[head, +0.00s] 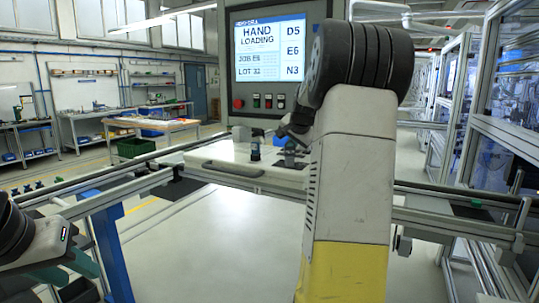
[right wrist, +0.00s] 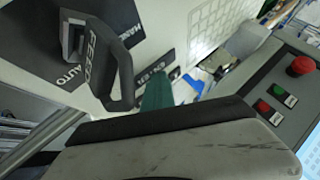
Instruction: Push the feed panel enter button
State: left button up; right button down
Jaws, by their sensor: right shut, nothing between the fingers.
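The feed panel is a pale surface (right wrist: 45,50) in the right wrist view, with a black lever marked FEED (right wrist: 105,62) and HAND and AUTO labels. A dark label starting with "EN" (right wrist: 150,78) lies beside the lever. My right gripper (right wrist: 157,92) is shut and empty, its teal fingertip over or against that label. The enter button itself is not visible, and contact cannot be told. In the head view my right arm hides much of the panel area (head: 215,157). My left gripper (head: 75,263) is at the lower left, away from the panel; its finger gap is unclear.
A screen reading HAND LOADING (head: 270,48) stands behind, with a red stop button (head: 238,103) and small coloured buttons below. Metal rails (head: 440,218) cross the front. Workbenches (head: 95,120) stand far left; glass-sided machines (head: 500,150) line the right.

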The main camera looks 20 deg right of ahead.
dwell(0.4)
jog(key=shift+r, duration=0.85)
jog(key=shift+r, duration=0.1)
jog(key=shift+r, duration=2.4)
jog(key=s+a+n, duration=0.1)
jog(key=s+a, duration=0.2)
jog(key=s+a+n+y, duration=0.1)
jog(key=s+a, duration=0.2)
jog(key=a, duration=0.1)
jog(key=s+a+n+y, duration=0.1)
jog(key=s+a, duration=0.2)
jog(key=shift+s+a+f, duration=0.1)
jog(key=shift+a+f, duration=0.15)
jog(key=shift+f, duration=0.05)
jog(key=s+a+f+n+g+y, duration=0.1)
jog(key=s+a+f+n, duration=0.3)
jog(key=s, duration=0.8)
jog(key=s+a+f+n+g+y, duration=0.1)
jog(key=s+a+f+n, duration=0.4)
jog(key=s+a, duration=0.8)
notch_tip(320, 180, down, 3)
jog(key=shift+s+f+g, duration=0.15)
jog(key=shift+s+g, duration=0.05)
jog(key=shift+g, duration=0.2)
